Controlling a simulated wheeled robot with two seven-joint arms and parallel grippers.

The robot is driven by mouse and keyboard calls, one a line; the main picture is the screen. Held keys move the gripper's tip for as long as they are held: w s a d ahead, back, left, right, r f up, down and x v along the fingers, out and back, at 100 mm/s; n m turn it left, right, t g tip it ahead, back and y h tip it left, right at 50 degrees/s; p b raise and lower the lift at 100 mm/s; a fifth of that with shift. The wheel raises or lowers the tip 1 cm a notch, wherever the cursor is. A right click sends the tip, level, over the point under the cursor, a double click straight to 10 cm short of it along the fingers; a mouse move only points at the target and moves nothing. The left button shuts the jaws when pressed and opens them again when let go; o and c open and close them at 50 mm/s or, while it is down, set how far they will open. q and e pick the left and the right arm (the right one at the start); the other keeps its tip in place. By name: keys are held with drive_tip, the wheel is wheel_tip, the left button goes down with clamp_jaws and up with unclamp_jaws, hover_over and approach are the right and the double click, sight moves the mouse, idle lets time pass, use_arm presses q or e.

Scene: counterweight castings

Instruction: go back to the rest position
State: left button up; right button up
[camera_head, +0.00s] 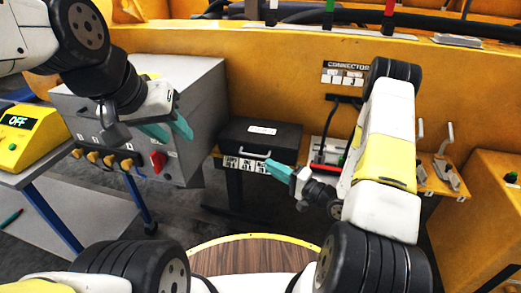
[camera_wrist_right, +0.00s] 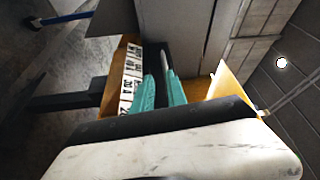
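My left gripper (camera_head: 172,128) hangs in front of the grey metal cabinet at the left, with its two teal fingers apart and nothing seen between them. My right gripper (camera_head: 279,172) points left, in front of the black case (camera_head: 260,136) with a handle and a white label. The right wrist view shows its two teal fingers (camera_wrist_right: 160,92) apart with no object held between them. The case lies partly behind the right fingers in that view. Whether the fingers touch the case or its shelf cannot be told.
The grey cabinet (camera_head: 205,90) has a red switch and several yellow knobs. A yellow box reading OFF (camera_head: 28,135) stands on a grey cart (camera_head: 80,215) at the left. A yellow wall (camera_head: 270,80) with a connector panel stands behind. Metal levers (camera_head: 446,165) are at the right.

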drive_tip(key=shift+s+d, duration=0.35)
drive_tip(key=shift+r, duration=0.1)
drive_tip(key=s+a+r+n+g+y, duration=0.2)
drive_tip(key=s+a+r+n+g, duration=0.15)
drive_tip(key=r, duration=0.25)
drive_tip(key=s+a+r+n+g+y, duration=0.1)
drive_tip(key=s+a+r+n+g, duration=0.15)
drive_tip(key=r+g, duration=0.3)
drive_tip(key=s+a+r+n+g+h, duration=0.1)
drive_tip(key=s+r+n+g+h, duration=0.25)
drive_tip(key=s+r+g, duration=0.4)
drive_tip(key=s+d+r+m+t+h, duration=0.1)
drive_tip(key=s+d+r+t+h, duration=0.1)
drive_tip(key=d+r+t+h, duration=0.2)
drive_tip(key=s+d+r+m+t+h, duration=0.1)
drive_tip(key=s+d+r+t+h, duration=0.2)
drive_tip(key=d+t+h, duration=0.3)
drive_tip(key=d+r+h, duration=0.1)
drive_tip(key=d, duration=0.1)
drive_tip(key=shift+s+d, duration=0.15)
drive_tip(key=shift+d, duration=0.2)
drive_tip(key=shift+h, duration=0.25)
